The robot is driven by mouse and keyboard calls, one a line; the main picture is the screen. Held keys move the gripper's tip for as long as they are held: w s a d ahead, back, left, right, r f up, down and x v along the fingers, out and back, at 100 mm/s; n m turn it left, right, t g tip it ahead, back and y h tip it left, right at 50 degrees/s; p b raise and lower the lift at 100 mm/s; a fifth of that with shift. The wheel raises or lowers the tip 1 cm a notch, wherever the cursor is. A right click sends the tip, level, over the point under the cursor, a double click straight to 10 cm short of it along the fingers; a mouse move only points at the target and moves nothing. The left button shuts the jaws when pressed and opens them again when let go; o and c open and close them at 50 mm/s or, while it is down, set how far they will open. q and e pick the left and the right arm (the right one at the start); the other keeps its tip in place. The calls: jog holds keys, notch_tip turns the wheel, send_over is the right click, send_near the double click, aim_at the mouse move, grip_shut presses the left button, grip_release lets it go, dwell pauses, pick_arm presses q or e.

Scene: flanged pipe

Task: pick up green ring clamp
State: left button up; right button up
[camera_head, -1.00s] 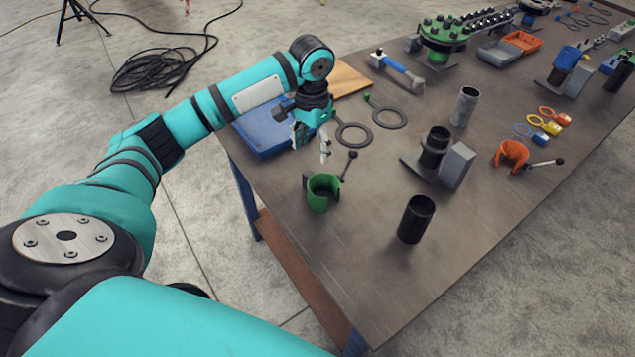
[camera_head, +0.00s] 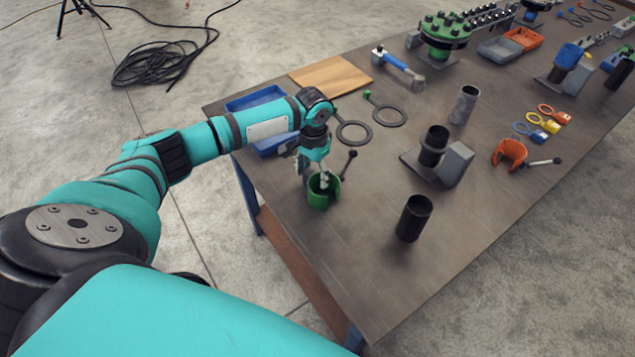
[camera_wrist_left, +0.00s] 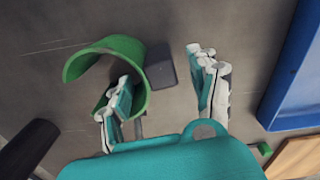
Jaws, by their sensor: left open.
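The green ring clamp (camera_head: 318,204) stands upright near the left edge of the table, with its black-knobbed handle (camera_head: 348,163) pointing up and back. It also shows as a green curved band (camera_wrist_left: 141,62) in the left wrist view, with a dark block (camera_wrist_left: 160,66) on its side. My left gripper (camera_head: 318,183) points down at the clamp's back rim and is open. In the left wrist view (camera_wrist_left: 165,92) one finger reaches inside the ring and the other is outside it, with the dark block between them. I cannot tell whether either finger touches. My right gripper is not in view.
A black pipe (camera_head: 413,219) stands to the right of the clamp. A blue tray (camera_wrist_left: 293,75) and a wooden board (camera_head: 331,75) lie behind the gripper. Two dark rings (camera_head: 354,133) lie beyond it. An orange clamp (camera_head: 508,153) is farther right. The front of the table is clear.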

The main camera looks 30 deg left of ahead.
pick_arm(q)
grip_shut()
dwell(0.3)
jog(key=shift+w+r, duration=0.15)
jog(key=shift+r, duration=0.05)
jog(key=shift+r, duration=0.3)
notch_tip(320, 180, up, 9)
jog(key=b, duration=0.1)
jog(key=shift+b, duration=0.3)
